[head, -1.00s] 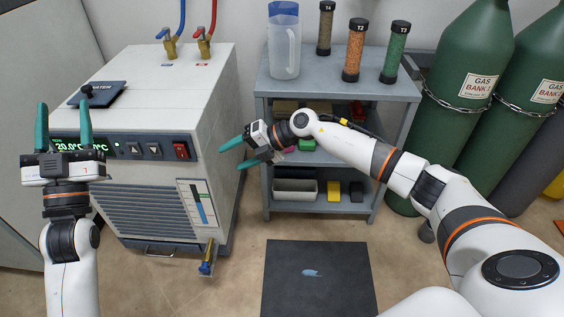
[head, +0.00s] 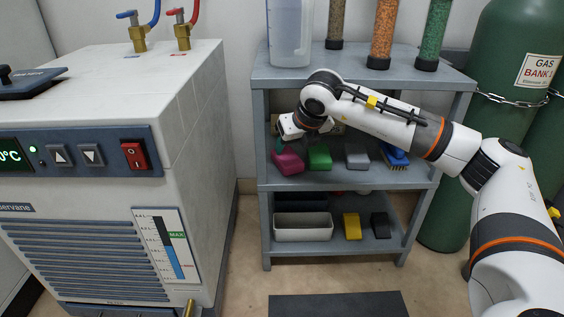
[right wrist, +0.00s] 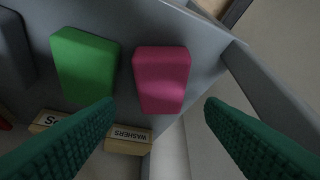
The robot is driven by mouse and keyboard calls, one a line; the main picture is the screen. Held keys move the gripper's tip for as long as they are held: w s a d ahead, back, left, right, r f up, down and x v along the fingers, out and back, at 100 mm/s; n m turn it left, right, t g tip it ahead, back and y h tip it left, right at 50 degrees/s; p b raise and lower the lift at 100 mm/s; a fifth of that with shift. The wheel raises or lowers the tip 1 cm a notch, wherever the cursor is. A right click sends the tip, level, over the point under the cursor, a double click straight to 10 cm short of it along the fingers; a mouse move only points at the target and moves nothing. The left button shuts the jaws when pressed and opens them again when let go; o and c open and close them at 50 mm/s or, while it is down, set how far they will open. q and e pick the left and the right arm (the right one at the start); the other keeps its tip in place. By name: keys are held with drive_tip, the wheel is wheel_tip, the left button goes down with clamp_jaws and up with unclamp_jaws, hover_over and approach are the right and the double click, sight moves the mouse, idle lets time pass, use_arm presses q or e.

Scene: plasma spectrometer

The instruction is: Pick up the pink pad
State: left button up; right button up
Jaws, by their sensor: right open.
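The pink pad (head: 288,163) lies at the left end of the grey shelf unit's middle shelf. In the right wrist view the pink pad (right wrist: 161,78) shows whole, ahead of the gap between my fingers. My right gripper (right wrist: 158,108) is open, with one green finger on each side of that gap and nothing between them. In the head view my right gripper (head: 279,147) is just above and behind the pink pad, its fingers mostly hidden. I cannot tell the exact distance to the pad. My left gripper is out of view.
A green pad (head: 320,157), a grey pad (head: 357,156) and a blue brush (head: 395,157) share the middle shelf (head: 340,181). The shelf unit's top (head: 350,75) is overhead; the chiller (head: 190,130) stands left.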

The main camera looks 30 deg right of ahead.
sight(288, 157)
drive_tip(key=shift+b+x, duration=0.55)
drive_tip(key=shift+x, duration=0.45)
drive_tip(key=b+x, duration=0.2)
drive_tip(key=x, duration=0.1)
drive_tip(key=shift+f+b, duration=0.3)
drive_tip(key=shift+f, duration=0.1)
drive_tip(key=shift+w+f+b, duration=0.3)
drive_tip(key=shift+f, duration=0.05)
drive_tip(key=shift+r, duration=0.1)
drive_tip(key=shift+c, duration=0.4)
drive_tip(key=c, duration=0.7)
